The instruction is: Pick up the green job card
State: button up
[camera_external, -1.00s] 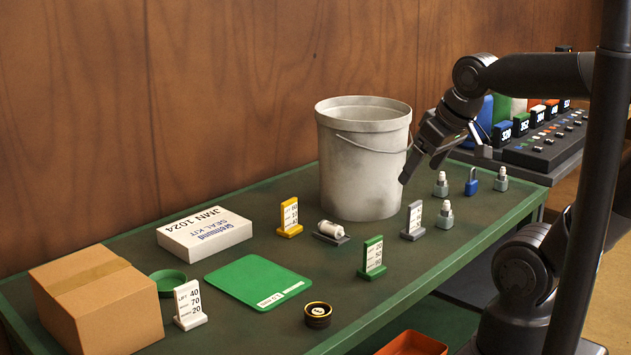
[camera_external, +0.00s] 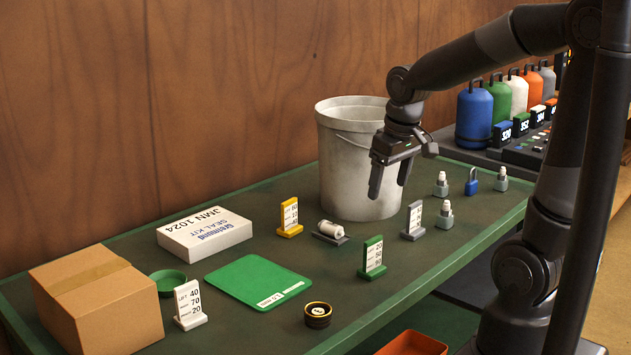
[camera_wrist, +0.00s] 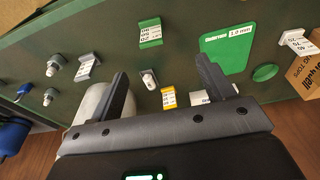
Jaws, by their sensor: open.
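The green job card (camera_external: 373,257) stands upright on its small base on the green bench, right of the flat green mat. In the wrist view the green job card (camera_wrist: 150,33) shows near the top centre, beyond the fingers. My gripper (camera_external: 389,192) is open and empty. It points down in front of the grey bucket, above and behind the card and clear of it. In the wrist view my gripper's two fingers (camera_wrist: 161,72) are spread wide with nothing between them in their grip.
A grey card (camera_external: 413,222) stands right of the green one, a yellow card (camera_external: 289,217) behind left, a white card (camera_external: 189,305) far left. A white fitting (camera_external: 331,231) lies behind it. The bucket (camera_external: 350,180) stands at the back. A black-and-gold cap (camera_external: 318,315) sits near the front edge.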

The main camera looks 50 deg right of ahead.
jog(key=g, duration=0.2)
send_over(373, 239)
jog(key=f, duration=0.8)
jog(key=shift+s+d+f, duration=0.15)
jog(key=shift+d, duration=0.05)
notch_tip(373, 239, down, 11)
jog(key=shift+a, duration=0.1)
jog(key=c, duration=1.1)
